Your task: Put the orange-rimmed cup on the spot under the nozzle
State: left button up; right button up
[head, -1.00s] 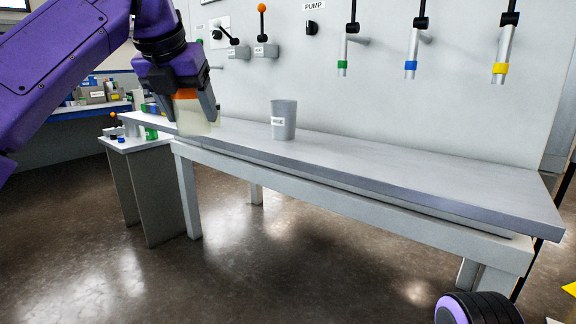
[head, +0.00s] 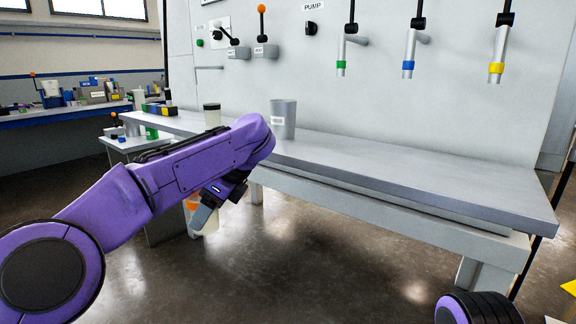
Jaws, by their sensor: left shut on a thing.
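The orange-rimmed cup (head: 205,222) is pale and translucent and hangs low in front of the bench's left part, over the floor. My left gripper (head: 203,208) is shut on it near its orange rim. My forearm and the gripper hide part of the cup. Three nozzles hang from the wall above the bench: one with a green band (head: 341,66), one with a blue band (head: 408,66) and one with a yellow band (head: 496,68). I see no marked spot on the bench top below them. My right gripper is not in view.
The grey bench (head: 400,176) is clear under the nozzles. A grey labelled cup (head: 283,120) and a dark-rimmed jar (head: 212,115) stand on its left part. Levers (head: 262,46) are on the wall. A small side table (head: 124,143) with containers stands at left.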

pick_arm(q)
jog(key=s+a+f+n+g+h, duration=0.1)
jog(key=s+f+n+g+h, duration=0.25)
jog(key=f+n, duration=0.65)
jog(key=s+a+f+n+g+h, duration=0.2)
jog(key=f+n+g+h, duration=0.15)
jog(key=f+n, duration=0.65)
jog(key=s+r+p, duration=0.1)
jog(key=r+p, duration=0.8)
jog(key=s+r+p, duration=0.2)
jog(key=r+p, duration=0.7)
jog(key=r, duration=0.1)
jog(key=shift+s+d+r+g, duration=0.15)
jog(key=shift+s+r+g, duration=0.05)
jog(key=shift+s+g, duration=0.1)
jog(key=shift+f, duration=0.1)
